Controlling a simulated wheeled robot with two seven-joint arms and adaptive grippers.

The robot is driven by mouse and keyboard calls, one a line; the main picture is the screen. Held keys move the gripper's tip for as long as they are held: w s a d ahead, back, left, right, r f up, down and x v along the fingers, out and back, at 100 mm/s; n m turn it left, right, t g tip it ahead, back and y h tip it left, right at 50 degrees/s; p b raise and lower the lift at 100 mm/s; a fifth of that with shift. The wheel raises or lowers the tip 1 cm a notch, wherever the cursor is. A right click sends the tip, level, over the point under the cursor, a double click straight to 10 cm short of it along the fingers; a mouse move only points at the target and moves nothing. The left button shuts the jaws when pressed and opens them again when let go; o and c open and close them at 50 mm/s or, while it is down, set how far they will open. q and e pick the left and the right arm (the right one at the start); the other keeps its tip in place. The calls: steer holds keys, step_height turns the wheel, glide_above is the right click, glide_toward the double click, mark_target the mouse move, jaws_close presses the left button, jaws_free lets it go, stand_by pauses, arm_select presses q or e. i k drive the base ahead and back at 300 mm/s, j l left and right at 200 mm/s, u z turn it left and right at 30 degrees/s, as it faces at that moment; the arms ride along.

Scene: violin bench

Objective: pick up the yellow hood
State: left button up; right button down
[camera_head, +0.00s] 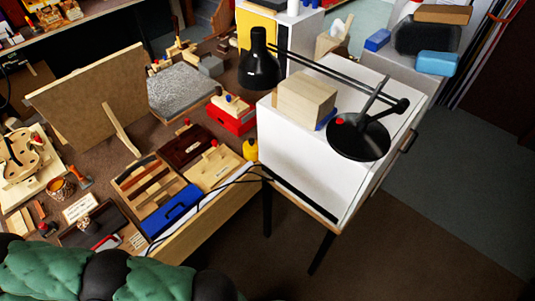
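I see no hood that is clearly yellow. A black lamp hood (259,67) hangs from a jointed arm near the top middle, beside the white cabinet (300,165). The lamp's round black base (358,136) stands on the cabinet top. A small yellow bottle (250,149) stands at the bench edge, left of the cabinet. A yellow panel (255,33) shows on a white unit behind the lamp. My green and black arm crosses the bottom left, but neither gripper is in view.
A wooden block (306,98) sits on the cabinet under the lamp arm. The bench at left is crowded with a leaning board (90,100), a grey stone slab (180,92), a red box (232,117) and a blue box (171,211). Floor at right is clear.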

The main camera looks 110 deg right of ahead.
mark_target(250, 147)
steer(key=z, duration=3.55)
